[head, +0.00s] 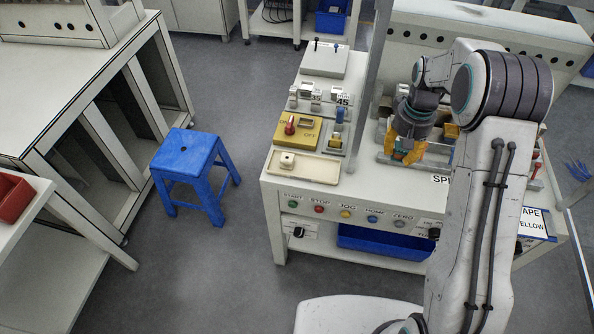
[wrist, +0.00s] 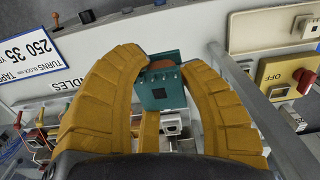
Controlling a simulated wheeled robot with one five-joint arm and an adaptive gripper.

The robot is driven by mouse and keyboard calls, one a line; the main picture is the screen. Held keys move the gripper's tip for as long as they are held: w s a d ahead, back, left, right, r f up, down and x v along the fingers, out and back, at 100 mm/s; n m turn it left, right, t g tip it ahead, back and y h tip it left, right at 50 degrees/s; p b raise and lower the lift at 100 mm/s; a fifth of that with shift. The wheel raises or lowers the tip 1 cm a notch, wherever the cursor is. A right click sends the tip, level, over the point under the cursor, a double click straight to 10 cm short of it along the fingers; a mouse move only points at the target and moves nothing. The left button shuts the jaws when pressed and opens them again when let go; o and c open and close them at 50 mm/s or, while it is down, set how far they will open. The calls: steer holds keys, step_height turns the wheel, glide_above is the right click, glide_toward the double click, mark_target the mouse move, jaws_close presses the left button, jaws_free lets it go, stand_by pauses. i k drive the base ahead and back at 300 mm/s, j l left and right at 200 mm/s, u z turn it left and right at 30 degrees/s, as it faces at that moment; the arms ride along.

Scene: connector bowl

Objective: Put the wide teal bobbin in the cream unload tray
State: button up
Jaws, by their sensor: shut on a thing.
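In the wrist view the teal bobbin (wrist: 161,92), with a brownish winding, sits between the two yellow-orange fingers of my gripper (wrist: 163,68). The fingers are shut on it near their tips. The cream unload tray (head: 318,170) lies at the bench's front left, left of my gripper. A small cream block with a dark hole (head: 287,160) is in its left part. The tray also shows at top right in the wrist view (wrist: 257,32).
A yellow switch panel (head: 298,132) with a red knob stands behind the tray. A grey upright post (head: 367,85) rises between the tray side and my gripper. Small fixtures (head: 318,97) stand farther back. A blue stool (head: 190,152) is on the floor at left.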

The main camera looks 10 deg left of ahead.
mark_target(323, 171)
steer(key=i+j+u, duration=0.35)
steer(key=j, duration=0.45)
steer(key=i+j+u, duration=0.35)
steer(key=j, duration=0.35)
steer(key=i+j+u, duration=0.35)
steer(key=i+j, duration=0.2)
